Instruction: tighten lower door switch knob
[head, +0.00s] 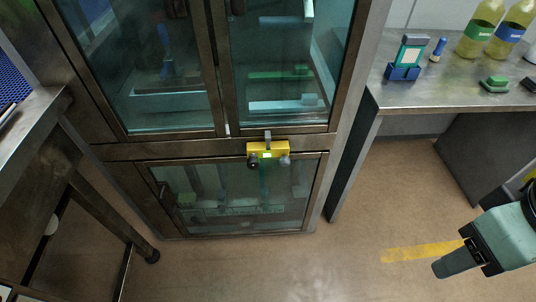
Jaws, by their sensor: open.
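A yellow switch box (267,149) is mounted on the metal frame between the upper doors and the lower glass door (232,212). A dark round knob (253,161) is at its lower left, and a grey knob-like part (285,161) is at its lower right. How tight either one sits cannot be seen. My gripper (452,266) is at the lower right, open and empty above the floor, well apart from the switch box. Its fingers overlap in this view, so the gap between them is hard to see.
A steel bench (445,92) at right carries yellow-green bottles (480,28), a blue holder (402,72) and a green block (494,83). Another metal table (35,125) stands at left. The floor before the lower door is clear, with a yellow stripe (415,252) at right.

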